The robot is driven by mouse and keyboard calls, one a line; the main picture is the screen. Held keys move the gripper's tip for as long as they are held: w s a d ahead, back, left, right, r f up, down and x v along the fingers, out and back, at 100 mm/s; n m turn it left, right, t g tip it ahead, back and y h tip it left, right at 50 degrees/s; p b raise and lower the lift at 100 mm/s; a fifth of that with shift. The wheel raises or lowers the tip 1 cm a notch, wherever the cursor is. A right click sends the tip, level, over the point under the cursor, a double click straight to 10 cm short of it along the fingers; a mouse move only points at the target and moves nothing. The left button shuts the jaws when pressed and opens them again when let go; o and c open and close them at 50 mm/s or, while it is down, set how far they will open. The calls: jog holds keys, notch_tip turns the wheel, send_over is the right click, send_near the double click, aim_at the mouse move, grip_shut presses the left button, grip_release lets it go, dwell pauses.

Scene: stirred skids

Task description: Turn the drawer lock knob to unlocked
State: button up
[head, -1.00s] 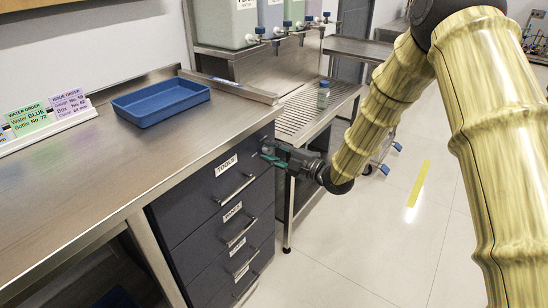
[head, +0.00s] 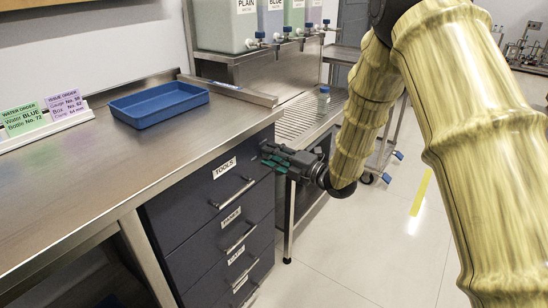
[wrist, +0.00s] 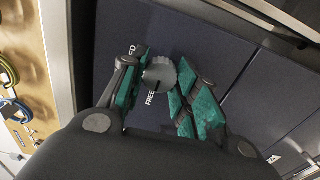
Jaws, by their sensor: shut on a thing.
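The lock knob (wrist: 158,75) is a small round grey disc with a ridged rim on the dark drawer front. Beside it in the wrist view are the word FREE and a partly hidden word ending in ED. My gripper (wrist: 163,73) has its teal fingers on either side of the knob and is shut on it. In the head view my gripper (head: 266,153) is at the upper right corner of the top drawer (head: 200,188), labelled TOOLS, and hides the knob. I cannot tell which way the knob points.
More labelled drawers with bar handles (head: 240,238) lie below. Above is a steel worktop (head: 90,160) with a blue tray (head: 158,103) and order cards (head: 45,115). A slatted shelf with a small bottle (head: 323,100) stands behind my gripper. The floor at right is open.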

jog(key=shift+s+a+f, duration=0.1)
jog(key=shift+s+a, duration=0.05)
jog(key=o, duration=1)
jog(key=shift+a, duration=0.1)
jog(key=shift+d, duration=0.2)
jog(key=v, duration=1.2)
